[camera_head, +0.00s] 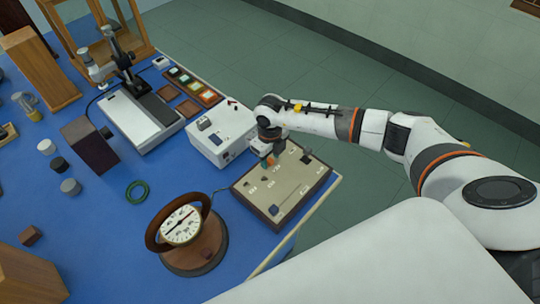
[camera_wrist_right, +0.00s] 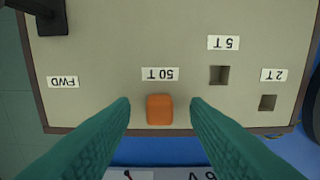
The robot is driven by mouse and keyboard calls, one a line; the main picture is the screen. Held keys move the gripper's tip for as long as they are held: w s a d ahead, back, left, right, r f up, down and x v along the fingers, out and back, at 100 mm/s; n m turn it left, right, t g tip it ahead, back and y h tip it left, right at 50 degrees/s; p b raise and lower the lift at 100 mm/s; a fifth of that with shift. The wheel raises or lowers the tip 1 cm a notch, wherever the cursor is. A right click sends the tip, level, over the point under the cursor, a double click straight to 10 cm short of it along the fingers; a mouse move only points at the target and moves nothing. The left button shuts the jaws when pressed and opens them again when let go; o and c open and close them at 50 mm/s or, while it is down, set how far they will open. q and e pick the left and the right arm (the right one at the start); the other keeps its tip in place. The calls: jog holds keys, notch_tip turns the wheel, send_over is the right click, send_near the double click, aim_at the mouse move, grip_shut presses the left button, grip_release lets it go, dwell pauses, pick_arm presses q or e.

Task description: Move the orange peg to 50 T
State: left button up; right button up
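The orange peg (camera_wrist_right: 160,109) stands at the spot beside the 50 T label (camera_wrist_right: 160,74) on the beige panel (camera_wrist_right: 110,40); its own hole is hidden under it. How deep it sits I cannot tell. In the head view the peg (camera_head: 270,160) is a small orange patch below my right gripper (camera_head: 272,157). In the wrist view my right gripper (camera_wrist_right: 160,105) is open, its two green fingers on either side of the peg with a gap at each side. The square holes by 5 T (camera_wrist_right: 219,75) and 2 T (camera_wrist_right: 268,102) are empty. My left gripper is not in view.
A dark block (camera_wrist_right: 52,18) stands on the panel near FWD. A white box (camera_head: 220,133) adjoins the panel's far side. A round dial meter (camera_head: 182,226) stands to its left. A green ring (camera_head: 137,192) lies on the blue bench (camera_head: 115,225).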

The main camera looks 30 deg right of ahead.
notch_tip(320, 180, up, 12)
jog(key=b, duration=0.2)
jog(key=shift+b, duration=0.3)
dwell(0.6)
